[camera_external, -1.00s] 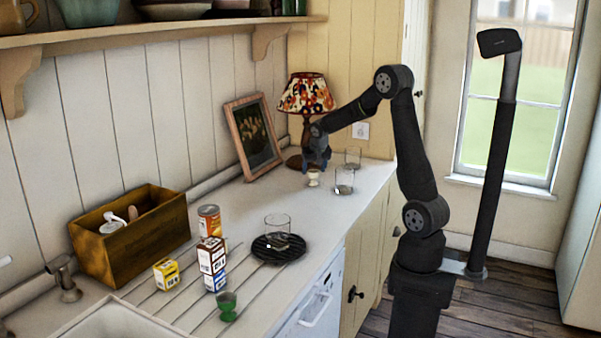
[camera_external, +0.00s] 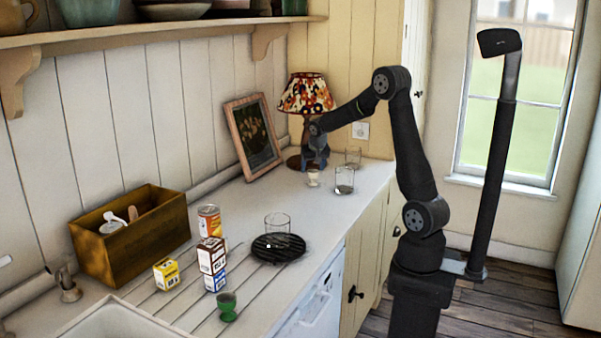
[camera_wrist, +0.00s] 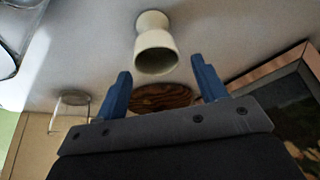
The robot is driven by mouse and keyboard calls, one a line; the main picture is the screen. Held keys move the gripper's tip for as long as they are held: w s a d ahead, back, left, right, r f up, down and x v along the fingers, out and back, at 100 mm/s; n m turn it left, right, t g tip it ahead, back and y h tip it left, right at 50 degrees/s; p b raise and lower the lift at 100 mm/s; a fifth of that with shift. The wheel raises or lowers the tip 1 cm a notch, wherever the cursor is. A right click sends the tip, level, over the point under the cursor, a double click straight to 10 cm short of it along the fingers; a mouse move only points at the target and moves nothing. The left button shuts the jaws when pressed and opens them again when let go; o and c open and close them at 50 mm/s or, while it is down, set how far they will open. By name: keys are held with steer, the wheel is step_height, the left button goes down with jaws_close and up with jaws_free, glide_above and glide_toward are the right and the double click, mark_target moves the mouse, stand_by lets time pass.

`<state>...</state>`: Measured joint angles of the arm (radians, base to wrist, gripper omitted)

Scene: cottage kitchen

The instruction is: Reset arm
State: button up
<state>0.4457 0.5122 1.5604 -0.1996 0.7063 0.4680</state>
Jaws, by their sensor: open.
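My gripper (camera_external: 316,160) hangs over the far end of the counter, in front of the lamp. In the wrist view its two blue fingers (camera_wrist: 160,88) are spread apart with nothing between them. A cream egg cup (camera_wrist: 155,45) stands just beyond the fingertips in the wrist view, apart from them. The same egg cup (camera_external: 313,177) shows right below my gripper in the external view.
Glasses (camera_external: 344,180) stand right of the egg cup. A floral lamp (camera_external: 306,95) and leaning picture frame (camera_external: 253,137) are close behind. Nearer are a black rack (camera_external: 292,250) with a glass, stacked boxes (camera_external: 212,258), a can (camera_external: 209,220), a green cup (camera_external: 227,308) and a wooden box (camera_external: 150,245).

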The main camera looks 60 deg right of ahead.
mark_target(313, 175)
step_height(313, 175, down, 3)
steer(key=shift+r, duration=0.1)
steer(key=shift+s+a, duration=0.15)
steer(key=v, duration=1.1)
steer(key=x, duration=1.2)
steer(key=shift+f, duration=0.35)
steer(key=r, duration=0.5)
steer(key=shift+s+d+r, duration=0.1)
steer(key=shift+s+d, duration=0.15)
steer(key=shift+s, duration=0.05)
steer(key=s+d+r, duration=0.6)
steer(key=s+d, duration=0.1)
steer(key=s, duration=0.3)
steer(key=s+d+m, duration=0.1)
steer(key=s+d, duration=0.8)
steer(key=d, duration=0.3)
steer(key=s+d+m, duration=0.1)
steer(key=s+d, duration=0.9)
steer(key=d, duration=0.3)
steer(key=shift+g, duration=0.3)
steer(key=shift+w+a+f, duration=0.1)
steer(key=shift+w+f, duration=0.3)
steer(key=shift+w, duration=0.25)
steer(key=shift+w+f, duration=0.45)
steer(key=shift+w, duration=0.25)
steer(key=shift+w+a+f, duration=0.1)
steer(key=shift+w+f, duration=0.3)
steer(key=shift+w, duration=0.25)
